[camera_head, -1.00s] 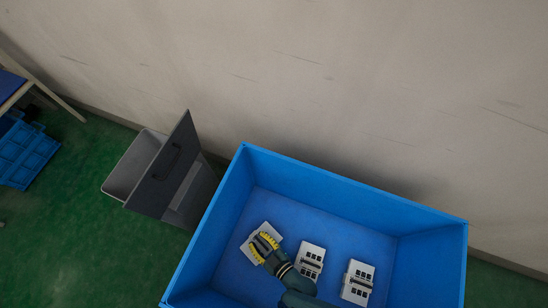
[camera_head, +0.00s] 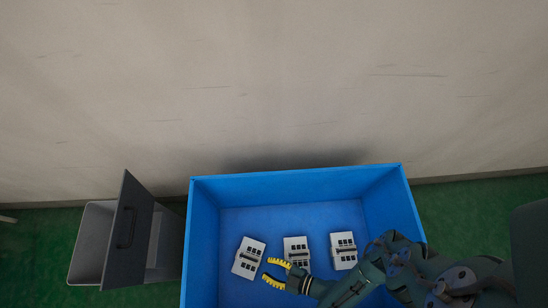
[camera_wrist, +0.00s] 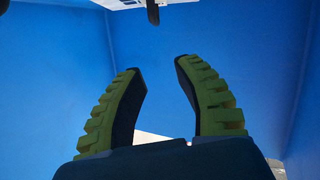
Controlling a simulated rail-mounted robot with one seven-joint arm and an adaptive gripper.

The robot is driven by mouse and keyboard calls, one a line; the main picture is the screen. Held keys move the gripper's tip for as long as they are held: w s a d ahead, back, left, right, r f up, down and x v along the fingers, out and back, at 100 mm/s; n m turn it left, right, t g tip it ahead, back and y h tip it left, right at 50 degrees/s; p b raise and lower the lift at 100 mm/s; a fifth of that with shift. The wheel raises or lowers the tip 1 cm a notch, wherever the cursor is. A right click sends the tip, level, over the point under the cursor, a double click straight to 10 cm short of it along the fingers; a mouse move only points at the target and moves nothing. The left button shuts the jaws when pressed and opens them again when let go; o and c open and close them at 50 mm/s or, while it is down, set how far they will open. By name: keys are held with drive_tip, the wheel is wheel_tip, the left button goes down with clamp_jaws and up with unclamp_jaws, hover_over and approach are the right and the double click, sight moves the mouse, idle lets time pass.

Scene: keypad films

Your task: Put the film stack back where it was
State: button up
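Three white film stacks with dark square keys lie in a row on the floor of a blue bin (camera_head: 290,174): a left stack (camera_head: 249,257), a middle stack (camera_head: 296,245) and a right stack (camera_head: 343,250). The left one sits tilted to the row. My gripper (camera_head: 266,270), with yellow ribbed fingers, is between the left and middle stacks, just right of the left one. In the wrist view my gripper (camera_wrist: 157,66) has its fingers apart with only blue bin surface between the tips. White pieces show partly at that view's top edge and behind the finger bases.
The bin's tall walls surround the stacks. A grey container (camera_head: 92,240) with a dark handled panel (camera_head: 128,230) stands left of the bin. A plain wall (camera_head: 280,90) rises behind. My arm reaches in over the bin's right side. Green floor (camera_head: 480,205) shows beyond the bin.

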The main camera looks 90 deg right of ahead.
drive_tip(key=shift+v, duration=0.85)
